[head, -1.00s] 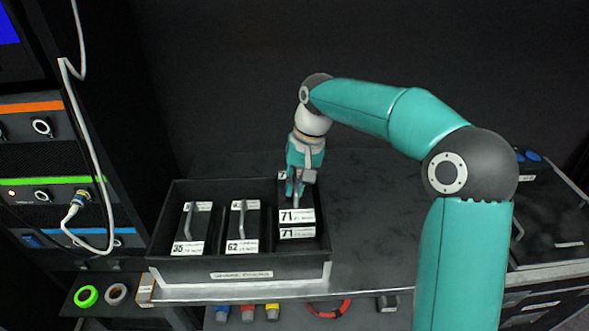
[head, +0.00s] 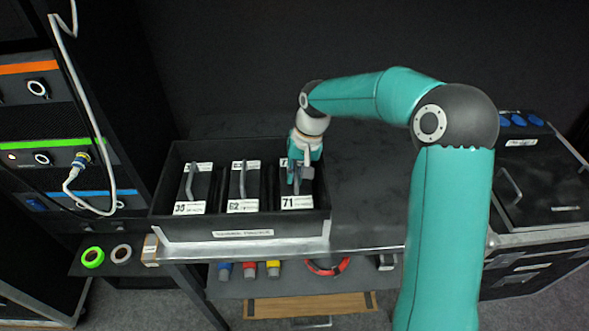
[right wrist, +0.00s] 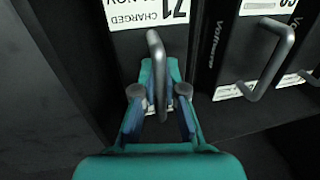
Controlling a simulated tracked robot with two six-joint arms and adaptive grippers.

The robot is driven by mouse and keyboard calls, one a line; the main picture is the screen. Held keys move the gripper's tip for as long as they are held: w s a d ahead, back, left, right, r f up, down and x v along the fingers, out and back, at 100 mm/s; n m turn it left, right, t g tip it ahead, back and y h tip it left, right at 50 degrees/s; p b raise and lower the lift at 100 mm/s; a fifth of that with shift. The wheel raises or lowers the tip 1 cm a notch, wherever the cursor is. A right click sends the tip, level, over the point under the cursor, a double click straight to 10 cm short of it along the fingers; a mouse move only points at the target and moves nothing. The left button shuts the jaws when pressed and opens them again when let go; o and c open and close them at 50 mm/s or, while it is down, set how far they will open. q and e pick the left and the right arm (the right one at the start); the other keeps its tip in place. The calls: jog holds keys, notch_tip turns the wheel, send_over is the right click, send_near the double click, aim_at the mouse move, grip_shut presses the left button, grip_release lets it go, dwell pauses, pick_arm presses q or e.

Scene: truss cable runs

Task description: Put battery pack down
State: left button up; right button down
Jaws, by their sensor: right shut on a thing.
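Battery pack 71 (head: 297,203) is dark with a white label and a bar handle. In the head view it sits low in the right compartment of the black tray (head: 190,229), its top about level with the other packs. My right gripper (head: 297,175) is above it, shut on its handle. In the right wrist view, the fingers (right wrist: 159,92) stand on both sides of the handle of pack 71 (right wrist: 145,40), whose label reads "CHARGED". Whether the pack's underside touches the tray floor is hidden. My left gripper is not in view.
Packs 35 (head: 189,207) and 62 (head: 242,205) stand to the left in the tray. A rack (head: 50,130) with a cable stands at the left, a black case (head: 540,185) at the right. The bench (head: 365,205) right of the tray is clear.

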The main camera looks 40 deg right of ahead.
aim_at(305, 183)
jog(key=c, duration=1.2)
grip_release()
jog(key=r, duration=0.4)
jog(key=s+d+r, duration=0.1)
jog(key=r, duration=0.3)
jog(key=d+r, duration=0.1)
jog(key=r, duration=0.3)
jog(key=shift+s, duration=0.15)
jog(key=shift+f, duration=0.1)
